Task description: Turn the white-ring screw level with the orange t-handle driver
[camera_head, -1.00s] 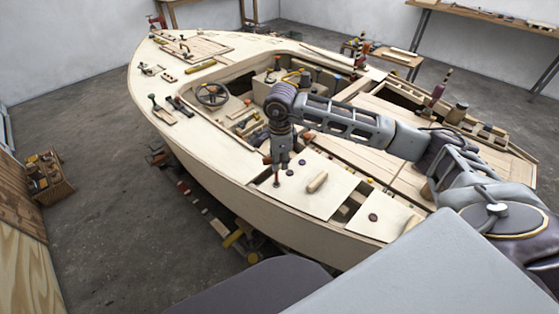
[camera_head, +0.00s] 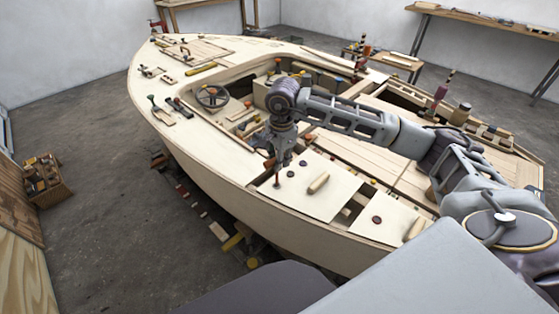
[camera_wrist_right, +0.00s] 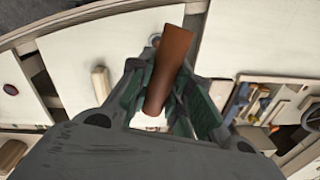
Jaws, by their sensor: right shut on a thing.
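My right gripper (camera_head: 281,158) points down over the deck panel at the near side of the hull. In the right wrist view my right gripper (camera_wrist_right: 165,105) is shut on the orange-brown handle of the t-handle driver (camera_wrist_right: 172,62), which lies across between the fingers. In the head view only a small, dark reddish piece (camera_head: 277,180) shows below the fingers, at the panel. The driver's tip and the screw's slot are hidden. My left gripper is not in view.
A wooden handle block (camera_head: 318,183) lies on the panel right of the gripper, with a dark round knob (camera_head: 377,219) farther right. The steering wheel (camera_head: 212,96) and open cockpit lie beyond. Clamps and tools (camera_head: 178,106) sit on the left deck.

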